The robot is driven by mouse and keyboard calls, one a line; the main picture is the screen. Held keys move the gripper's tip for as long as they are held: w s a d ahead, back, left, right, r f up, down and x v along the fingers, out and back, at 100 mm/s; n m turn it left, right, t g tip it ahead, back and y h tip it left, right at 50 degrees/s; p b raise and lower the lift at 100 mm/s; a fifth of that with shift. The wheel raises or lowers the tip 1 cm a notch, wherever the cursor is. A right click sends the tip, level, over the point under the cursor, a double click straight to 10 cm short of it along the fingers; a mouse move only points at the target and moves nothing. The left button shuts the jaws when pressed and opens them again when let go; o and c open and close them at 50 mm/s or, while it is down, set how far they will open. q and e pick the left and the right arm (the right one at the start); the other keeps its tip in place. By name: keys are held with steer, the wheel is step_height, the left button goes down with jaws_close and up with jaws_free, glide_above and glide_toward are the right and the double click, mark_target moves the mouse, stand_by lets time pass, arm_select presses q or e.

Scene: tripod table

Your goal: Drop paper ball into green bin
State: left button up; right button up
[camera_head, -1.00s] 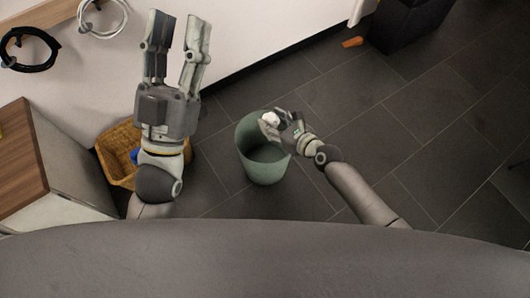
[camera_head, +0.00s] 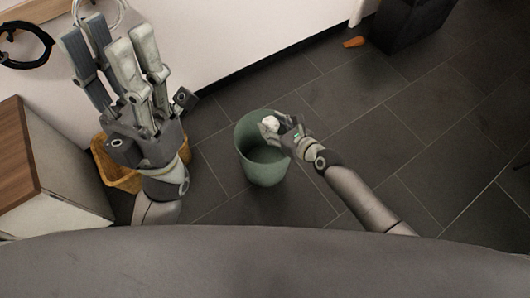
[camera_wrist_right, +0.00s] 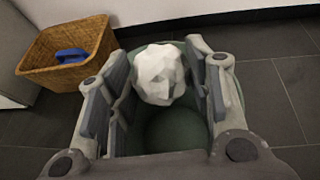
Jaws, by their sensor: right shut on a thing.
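The white crumpled paper ball (camera_head: 270,124) is held in my right gripper (camera_head: 276,127), over the rim of the green bin (camera_head: 262,172). In the right wrist view the paper ball (camera_wrist_right: 160,74) sits between the two fingers of the right gripper (camera_wrist_right: 162,75), with the open mouth of the green bin (camera_wrist_right: 172,130) behind and below it. My left gripper (camera_head: 115,50) is raised at the left of the head view, fingers apart and empty, away from the bin.
A wicker basket (camera_head: 121,178) stands on the floor left of the bin; a blue item (camera_wrist_right: 72,56) lies in it in the wrist view. A wood-topped cabinet (camera_head: 20,150) is further left. An orange object (camera_head: 354,42) lies near a dark box (camera_head: 410,22). Floor right is clear.

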steer(key=o, duration=0.8)
steer(key=shift+c, duration=0.2)
steer(key=shift+s+d, duration=0.1)
steer(key=v, duration=1.1)
steer(key=shift+s+d+r, duration=0.15)
steer(key=shift+s+r, duration=0.1)
steer(key=shift+r, duration=0.05)
